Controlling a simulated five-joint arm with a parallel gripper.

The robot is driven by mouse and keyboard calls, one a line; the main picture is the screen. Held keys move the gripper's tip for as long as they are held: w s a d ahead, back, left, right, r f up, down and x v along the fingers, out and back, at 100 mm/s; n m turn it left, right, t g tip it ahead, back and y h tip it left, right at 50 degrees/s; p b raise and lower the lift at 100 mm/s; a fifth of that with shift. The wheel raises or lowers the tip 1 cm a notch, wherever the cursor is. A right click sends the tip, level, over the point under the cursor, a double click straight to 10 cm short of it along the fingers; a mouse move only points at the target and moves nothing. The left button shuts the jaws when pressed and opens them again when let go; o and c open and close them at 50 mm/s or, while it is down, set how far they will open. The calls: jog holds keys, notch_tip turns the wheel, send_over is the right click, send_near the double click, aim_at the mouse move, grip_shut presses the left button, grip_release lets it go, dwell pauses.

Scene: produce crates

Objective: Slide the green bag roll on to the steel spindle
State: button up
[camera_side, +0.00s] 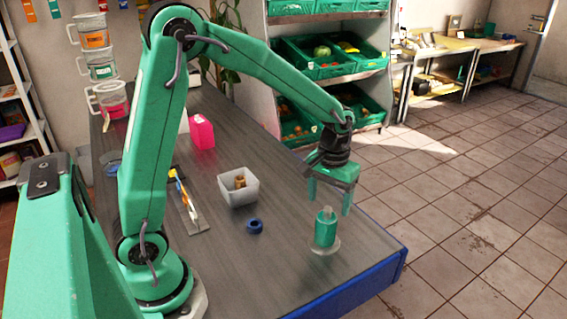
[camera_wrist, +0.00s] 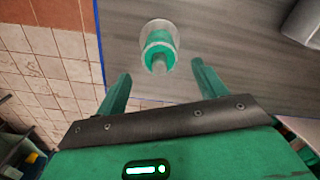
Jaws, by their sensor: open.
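The green bag roll (camera_side: 325,231) stands upright around the steel spindle (camera_side: 327,211), near the table's right end. The spindle's tip sticks out above the roll, and its pale round base (camera_side: 324,248) shows below. In the wrist view the roll (camera_wrist: 158,44) and the spindle tip (camera_wrist: 159,67) are seen from above, beyond the fingertips. My gripper (camera_side: 329,195) is open above the roll, its fingers apart and empty. In the wrist view my gripper (camera_wrist: 160,82) has one finger on each side of the spindle's line, with nothing between them.
A white square bin (camera_side: 238,192) holding a small brown item stands left of the roll. A blue ring (camera_side: 255,226) lies in front of it. A pink block (camera_side: 201,132) stands farther back. The table's blue edge (camera_side: 350,288) is close to the spindle.

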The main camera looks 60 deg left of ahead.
notch_tip(320, 180, up, 8)
dwell(0.5)
jog(key=shift+s+r, duration=0.1)
dwell(0.4)
jog(key=s+r+m+t, duration=0.2)
jog(key=s, duration=0.6)
jog(key=s+a+r+m+t, duration=0.1)
jog(key=s+r+m+t, duration=0.1)
jog(key=s, duration=0.7)
jog(key=shift+s+a+r+m+t, duration=0.2)
jog(key=shift+s+r+m+t, duration=0.15)
jog(key=shift+t, duration=0.45)
